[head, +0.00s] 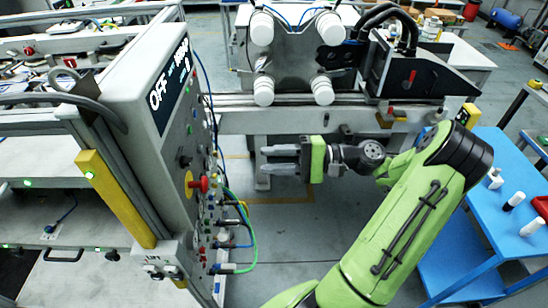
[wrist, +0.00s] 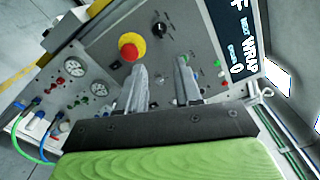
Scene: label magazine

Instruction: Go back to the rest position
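My gripper (head: 265,160) is at the middle of the head view, held level with its fingers pointing left towards the control panel (head: 150,125). A gap shows between it and the panel's controls. In the wrist view my gripper (wrist: 161,66) has its two grey fingers apart with nothing between them. Beyond the fingers is the panel face with a red knob on a yellow ring (wrist: 131,46), which also shows in the head view (head: 201,184). Nothing in view marks a rest position.
Cables (head: 240,235) loop out from the panel's lower part. A machine with white rollers (head: 263,90) stands behind my gripper. A blue table (head: 455,225) with small black and white items is at the right. Open floor lies below my gripper.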

